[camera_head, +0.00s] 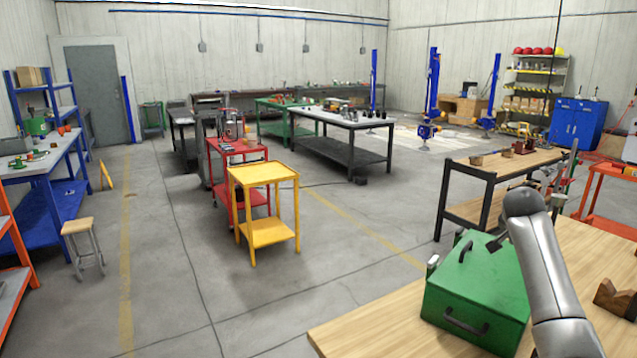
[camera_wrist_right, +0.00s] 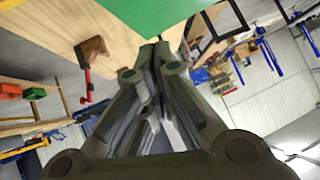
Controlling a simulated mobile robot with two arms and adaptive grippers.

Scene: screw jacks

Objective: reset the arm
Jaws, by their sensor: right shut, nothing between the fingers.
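My right arm (camera_head: 548,265) rises from the bottom right of the head view, beside and partly in front of a green metal box (camera_head: 475,292) on a wooden bench (camera_head: 375,325). In the right wrist view my right gripper (camera_wrist_right: 152,48) has its fingers drawn together with nothing between them. The green box also shows in the wrist view (camera_wrist_right: 160,12), beyond the fingertips; I cannot tell the gap. My left arm and gripper are not in view.
A brown wooden block (camera_head: 615,298) lies on the bench right of my arm. Behind stands a black-framed workbench (camera_head: 500,172) with small items. A yellow cart (camera_head: 266,175) and a red cart (camera_head: 236,148) stand on the floor, which is open around them.

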